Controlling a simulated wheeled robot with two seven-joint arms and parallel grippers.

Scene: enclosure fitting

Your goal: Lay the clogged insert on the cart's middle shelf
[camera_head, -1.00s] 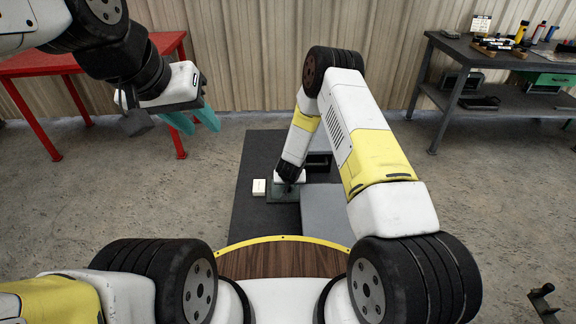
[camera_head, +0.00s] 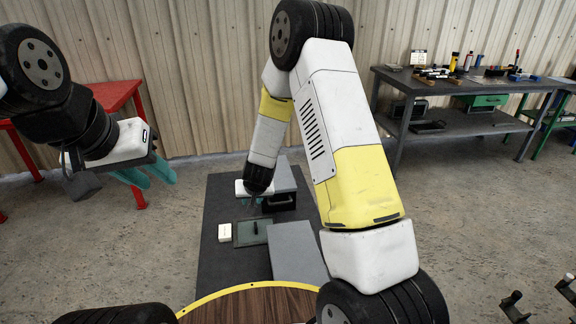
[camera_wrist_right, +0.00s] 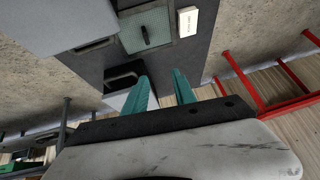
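The grey-green square insert (camera_head: 252,233) with a dark upright handle lies flat on a dark surface (camera_head: 215,265); I cannot tell whether that surface is part of the cart. The insert also shows at the top of the right wrist view (camera_wrist_right: 147,31). My right gripper (camera_wrist_right: 161,76) has two teal fingers apart with nothing between them, clear of the insert. In the head view its fingers are mostly hidden beyond the wrist. My left gripper (camera_head: 148,174) is out at the left, its teal fingers apart and empty. No middle shelf can be made out.
A small white labelled block (camera_head: 224,232) lies left of the insert. A grey box (camera_head: 296,252) stands to its right, with a dark handled box (camera_head: 279,202) behind. A red table (camera_head: 118,94) is at left; a grey workbench (camera_head: 440,85) with tools is at back right.

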